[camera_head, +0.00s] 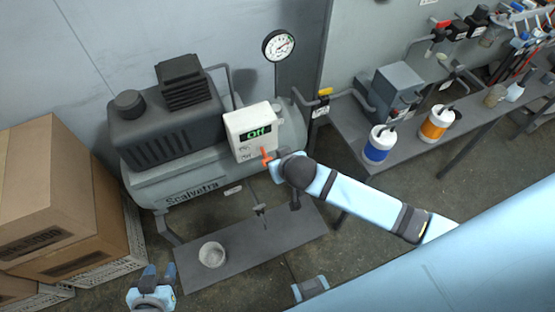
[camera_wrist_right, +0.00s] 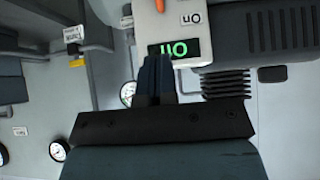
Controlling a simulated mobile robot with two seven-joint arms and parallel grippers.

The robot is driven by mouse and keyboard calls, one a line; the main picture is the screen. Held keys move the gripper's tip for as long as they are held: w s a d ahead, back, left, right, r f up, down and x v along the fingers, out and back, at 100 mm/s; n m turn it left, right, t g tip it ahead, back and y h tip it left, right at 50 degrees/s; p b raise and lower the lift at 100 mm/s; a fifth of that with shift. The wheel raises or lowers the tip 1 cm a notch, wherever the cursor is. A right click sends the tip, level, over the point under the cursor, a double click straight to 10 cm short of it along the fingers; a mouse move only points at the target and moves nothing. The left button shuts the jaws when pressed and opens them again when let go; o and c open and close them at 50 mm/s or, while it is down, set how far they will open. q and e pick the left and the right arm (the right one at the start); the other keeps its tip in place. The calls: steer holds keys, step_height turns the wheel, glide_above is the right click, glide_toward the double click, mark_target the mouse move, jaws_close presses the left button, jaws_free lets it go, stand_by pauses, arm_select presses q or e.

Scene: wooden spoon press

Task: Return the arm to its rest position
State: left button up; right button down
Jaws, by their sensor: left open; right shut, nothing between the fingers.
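My right arm comes in from the right in the head view, and its gripper (camera_head: 278,163) is at the lower right of the white control box (camera_head: 248,120). The box display reads "Off" in green, and an orange-red lever (camera_head: 266,157) sticks out below it. In the right wrist view my right gripper (camera_wrist_right: 156,72) is shut and empty in front of the box (camera_wrist_right: 178,22). The fingers overlap the upside-down display there; I cannot tell whether they touch the box. My left gripper (camera_head: 150,276) is open and empty at the bottom left, low in the head view.
The box is mounted on a grey compressor (camera_head: 190,165) against the wall. Cardboard boxes (camera_head: 55,190) stand on the left. A workbench (camera_head: 355,125) with a blue-and-white container (camera_head: 380,145) and an orange-and-white one (camera_head: 437,124) is on the right. A small bucket (camera_head: 212,254) sits on the low platform (camera_head: 262,240).

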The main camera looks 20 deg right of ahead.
stand_by(0.5)
steer(key=s+d+f+n+t+y, duration=0.1)
steer(key=s+f, duration=0.1)
steer(key=s, duration=0.6)
steer(key=s+d+f+n+t+y, duration=0.1)
steer(key=s+f+y, duration=0.1)
steer(key=s, duration=0.6)
steer(key=shift+n+t, duration=0.3)
steer(key=shift+f, duration=0.1)
